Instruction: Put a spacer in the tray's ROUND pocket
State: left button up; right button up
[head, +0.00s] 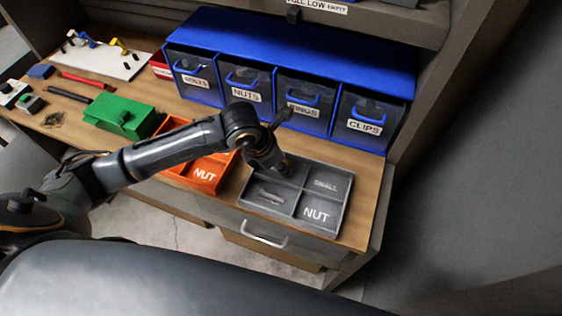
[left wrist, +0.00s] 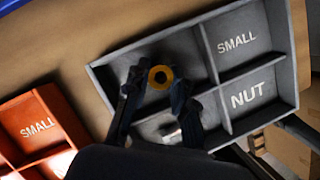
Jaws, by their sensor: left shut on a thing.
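The grey tray (head: 284,222) lies near the bench's front edge and has four compartments. Two right compartments read SMALL and NUT in the left wrist view (left wrist: 208,52). The front-left one holds a small pale metal piece (head: 270,196). My left gripper (head: 283,168) is over the back-left compartment, pointing down. In the left wrist view my left gripper (left wrist: 156,90) is shut on a yellow ring-shaped spacer (left wrist: 160,69) with a dark hole. I cannot tell how far the spacer is above the tray floor. No round pocket outline is visible. My right gripper is not in view.
An orange tray (head: 193,183) marked NUT stands left of the grey tray. Blue bins (head: 290,50) with labelled drawers, including NUTS and CLIPS, stand behind. A green box (head: 120,117) is further left. A drawer handle (head: 263,238) shows below the bench edge.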

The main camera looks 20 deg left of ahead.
pick_arm(q)
jog(key=o, duration=1)
jog(key=shift+r+p, duration=0.2)
jog(key=shift+p, duration=0.15)
jog(key=shift+s+a+r, duration=0.1)
jog(key=shift+a+r, duration=0.05)
jog(key=shift+r, duration=0.2)
jog(key=b+v, duration=0.2)
jog(key=v, duration=0.9)
jog(key=shift+s+a, duration=0.1)
